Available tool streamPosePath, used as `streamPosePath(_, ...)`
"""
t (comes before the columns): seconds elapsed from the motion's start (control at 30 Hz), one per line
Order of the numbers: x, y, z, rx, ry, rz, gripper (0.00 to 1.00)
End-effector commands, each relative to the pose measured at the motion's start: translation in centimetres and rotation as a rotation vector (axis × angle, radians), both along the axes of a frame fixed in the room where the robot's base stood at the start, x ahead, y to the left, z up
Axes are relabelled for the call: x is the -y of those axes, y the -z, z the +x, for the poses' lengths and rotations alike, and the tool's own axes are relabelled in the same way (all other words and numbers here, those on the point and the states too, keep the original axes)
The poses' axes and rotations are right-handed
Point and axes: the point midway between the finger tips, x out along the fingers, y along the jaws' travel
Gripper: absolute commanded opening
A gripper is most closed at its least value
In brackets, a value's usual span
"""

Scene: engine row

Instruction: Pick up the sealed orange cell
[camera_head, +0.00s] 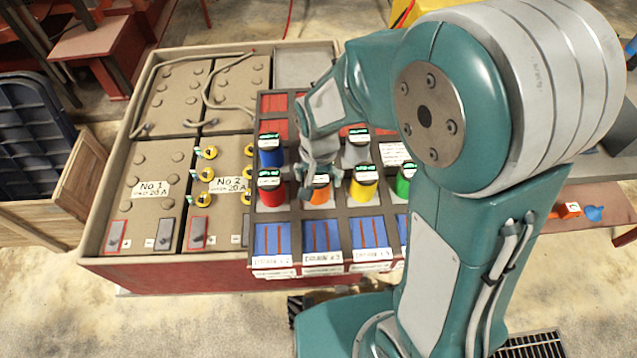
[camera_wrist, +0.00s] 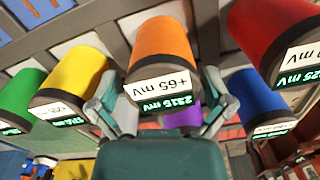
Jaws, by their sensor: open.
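The orange cell (camera_head: 318,191) stands in the front row of the rack, between the red cell (camera_head: 271,190) and the yellow cell (camera_head: 363,186). In the wrist view the orange cell (camera_wrist: 162,55) is at the centre, with a label reading +65 mV and a green display. My gripper (camera_wrist: 163,95) is open, with one finger on each side of the lower part of the orange cell's image. In the head view my gripper (camera_head: 320,160) is just above and behind the orange cell. I cannot tell whether the fingers touch it.
A blue cell (camera_head: 271,151), a grey cell (camera_head: 355,150) and a green cell (camera_head: 404,180) stand close by in the rack. A purple cell (camera_wrist: 183,116) shows behind my fingers. Large battery blocks (camera_head: 151,185) with cables lie to the left. Neighbouring cells leave narrow gaps.

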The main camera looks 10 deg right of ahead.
Motion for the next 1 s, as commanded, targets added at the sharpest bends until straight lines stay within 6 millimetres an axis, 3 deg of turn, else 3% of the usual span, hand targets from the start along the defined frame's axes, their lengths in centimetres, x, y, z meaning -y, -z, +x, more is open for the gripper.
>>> streamPosePath(0.3,0.0,0.7,0.0,0.001,-0.001,0.0,1.0)
streamPosePath(0.4,0.0,0.7,0.0,0.0,-0.001,0.001,0.55)
streamPosePath(0.5,0.0,0.7,0.0,0.0,-0.001,0.001,0.17)
streamPosePath(0.83,0.0,0.5,0.0,0.0,-0.001,0.0,0.17)
streamPosePath(1.0,0.0,-1.3,0.1,0.006,-0.001,0.001,0.17)
